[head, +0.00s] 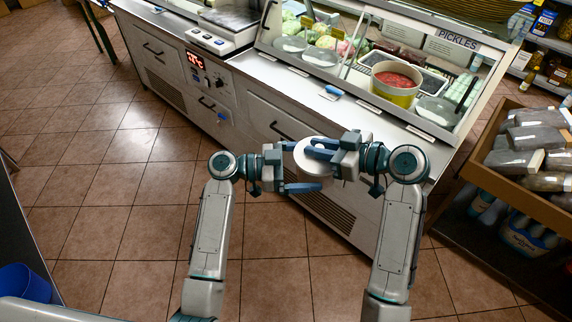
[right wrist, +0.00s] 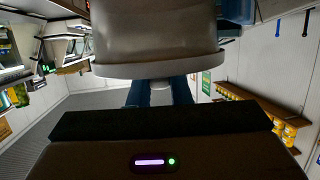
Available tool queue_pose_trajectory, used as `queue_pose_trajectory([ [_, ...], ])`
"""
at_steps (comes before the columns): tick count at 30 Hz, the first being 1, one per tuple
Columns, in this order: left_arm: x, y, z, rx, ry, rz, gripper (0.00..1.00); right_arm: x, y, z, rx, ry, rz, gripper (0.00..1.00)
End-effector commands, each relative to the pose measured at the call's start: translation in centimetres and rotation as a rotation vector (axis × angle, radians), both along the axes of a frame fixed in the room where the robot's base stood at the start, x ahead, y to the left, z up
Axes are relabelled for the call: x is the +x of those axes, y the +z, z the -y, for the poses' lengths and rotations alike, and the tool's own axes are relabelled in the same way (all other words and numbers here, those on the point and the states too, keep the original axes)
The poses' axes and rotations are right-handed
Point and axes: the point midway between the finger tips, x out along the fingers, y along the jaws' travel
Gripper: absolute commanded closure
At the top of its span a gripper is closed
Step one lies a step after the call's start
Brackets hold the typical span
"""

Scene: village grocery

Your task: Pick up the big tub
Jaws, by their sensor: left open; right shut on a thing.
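A white round tub (head: 307,158) is held in the air between my two grippers, in front of the counter. In the right wrist view the tub (right wrist: 158,35) fills the top middle, with a wide rim at its lower edge. My right gripper (head: 322,150) is shut on it, and its dark blue fingers (right wrist: 160,93) reach the tub. My left gripper (head: 296,170) is open, with its fingers close around the tub's left side. I cannot tell whether they touch it. The tub's far side is hidden.
A glass-fronted deli counter (head: 265,82) runs behind, holding a yellow-and-white tub of red food (head: 396,82) and several trays. A scale (head: 215,38) stands at the left. A wooden shelf (head: 500,180) with bagged goods is at the right.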

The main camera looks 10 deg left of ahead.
Motion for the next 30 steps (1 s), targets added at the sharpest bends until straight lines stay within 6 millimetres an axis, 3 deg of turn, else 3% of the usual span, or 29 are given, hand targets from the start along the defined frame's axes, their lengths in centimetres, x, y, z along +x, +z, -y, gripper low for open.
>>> queue_pose_trajectory([
  [6,0.2,0.0,1.6,0.0,0.0,0.0,0.0,0.0,0.0,0.0,0.001,0.0,0.0,1.0],
  [15,0.3,0.0,1.8,0.001,0.0,0.0,0.0,0.0,0.0,0.0,0.001,0.0,0.0,1.0],
  [20,0.3,0.0,1.8,0.001,0.0,0.0,0.31,0.0,0.0,0.0,0.001,0.0,0.0,1.0],
  [21,0.3,0.0,1.8,0.0,0.0,0.001,0.34,0.0,0.0,0.0,0.001,0.0,0.0,0.81],
  [24,0.3,0.0,1.8,0.0,0.0,0.001,0.34,0.0,0.0,0.0,0.001,0.0,0.0,0.61],
  [25,0.3,0.0,1.8,0.0,0.0,0.001,0.34,0.0,0.0,0.0,0.001,0.0,0.0,0.57],
  [30,0.3,0.0,1.8,0.0,0.0,0.001,0.34,0.0,0.0,0.0,0.0,0.0,0.0,0.57],
])
